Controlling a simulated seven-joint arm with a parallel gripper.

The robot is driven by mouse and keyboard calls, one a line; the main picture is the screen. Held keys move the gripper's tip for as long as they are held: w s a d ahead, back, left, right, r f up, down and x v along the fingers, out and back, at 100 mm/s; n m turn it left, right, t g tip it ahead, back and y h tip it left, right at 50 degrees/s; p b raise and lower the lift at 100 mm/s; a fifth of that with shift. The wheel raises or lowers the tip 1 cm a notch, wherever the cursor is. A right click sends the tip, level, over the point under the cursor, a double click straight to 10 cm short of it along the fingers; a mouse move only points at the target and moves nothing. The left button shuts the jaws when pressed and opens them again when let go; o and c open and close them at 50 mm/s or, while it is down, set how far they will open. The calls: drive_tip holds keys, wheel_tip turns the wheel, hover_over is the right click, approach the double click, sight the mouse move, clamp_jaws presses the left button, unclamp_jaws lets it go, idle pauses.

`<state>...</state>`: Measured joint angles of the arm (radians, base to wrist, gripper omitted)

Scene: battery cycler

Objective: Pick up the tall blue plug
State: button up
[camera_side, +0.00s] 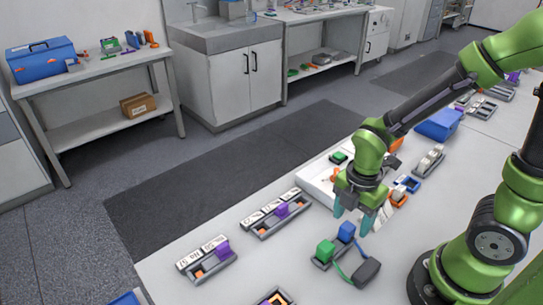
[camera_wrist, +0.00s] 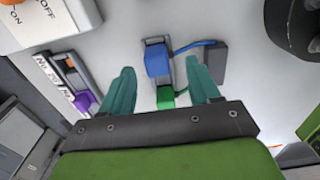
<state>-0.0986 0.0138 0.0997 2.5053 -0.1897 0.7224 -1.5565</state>
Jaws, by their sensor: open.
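The blue plug (camera_side: 346,232) stands in a small grey holder beside a green plug (camera_side: 325,250). A blue cable and a green cable run from the plugs to a dark box (camera_side: 367,272). My gripper (camera_side: 353,218) is open and empty, pointing down just above and behind the blue plug in the side view. In the wrist view the blue plug (camera_wrist: 157,61) lies ahead between the fingertips, the green plug (camera_wrist: 165,98) is nearer the palm, and the dark box (camera_wrist: 214,62) is to the right. I see no contact with the fingers.
Two grey racks with purple plugs (camera_side: 222,248) (camera_side: 281,210) and white labels lie left on the table. A white panel (camera_wrist: 40,20) marked ON and OFF fills the wrist view's upper left. A blue bin (camera_side: 438,125) stands farther back. Bare tabletop lies around the plug holder.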

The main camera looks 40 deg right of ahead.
sight(348, 227)
drive_tip(key=f, duration=0.4)
drive_tip(key=shift+w+a, duration=0.1)
drive_tip(key=shift+w, duration=0.1)
